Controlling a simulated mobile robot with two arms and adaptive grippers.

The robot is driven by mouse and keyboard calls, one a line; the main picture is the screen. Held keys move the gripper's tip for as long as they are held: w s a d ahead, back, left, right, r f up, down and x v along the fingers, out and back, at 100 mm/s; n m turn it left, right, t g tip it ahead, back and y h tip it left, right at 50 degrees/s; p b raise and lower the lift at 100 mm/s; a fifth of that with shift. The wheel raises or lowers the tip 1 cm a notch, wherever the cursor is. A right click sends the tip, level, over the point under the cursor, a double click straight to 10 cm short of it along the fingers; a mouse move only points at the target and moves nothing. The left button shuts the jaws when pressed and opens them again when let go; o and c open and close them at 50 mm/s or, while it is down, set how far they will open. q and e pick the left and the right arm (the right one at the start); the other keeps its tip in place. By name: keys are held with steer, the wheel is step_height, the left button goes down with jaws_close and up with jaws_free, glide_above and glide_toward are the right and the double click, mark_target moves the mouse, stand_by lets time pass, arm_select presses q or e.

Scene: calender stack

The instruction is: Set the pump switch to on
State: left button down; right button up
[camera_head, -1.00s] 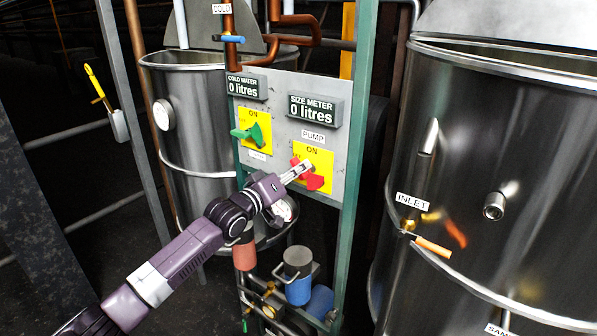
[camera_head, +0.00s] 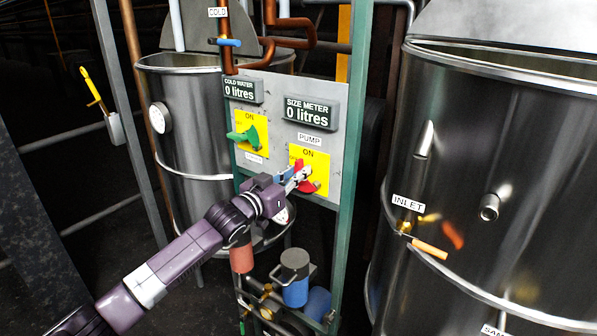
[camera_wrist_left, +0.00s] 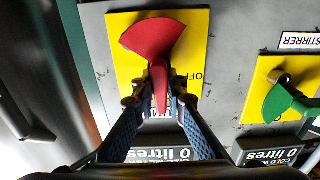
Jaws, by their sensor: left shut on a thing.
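The red pump switch (camera_head: 308,187) is on a yellow plate under the PUMP label on the grey panel. My left gripper (camera_head: 298,177) is at the switch, its fingers partly covering it. In the left wrist view, the fingertips (camera_wrist_left: 159,98) lie on both sides of the narrow stem of the red switch (camera_wrist_left: 152,36), shut on it. Its wide fan-shaped end sticks out beyond the fingertips. The word ON stands above the switch in the head view. My right gripper is not in view.
A green switch (camera_head: 244,137) on its own yellow plate is left of the pump switch. The size meter (camera_head: 310,113) above reads 0 litres. A large steel tank (camera_head: 480,150) stands close on the right, and a green frame post (camera_head: 352,150) edges the panel.

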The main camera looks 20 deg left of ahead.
arm_select(q)
steer(key=shift+f, duration=0.2)
stand_by(0.3)
steer(key=c, duration=2.1)
jaws_free()
steer(key=shift+o, duration=0.8)
steer(key=shift+r, duration=0.15)
steer(key=v, duration=1.2)
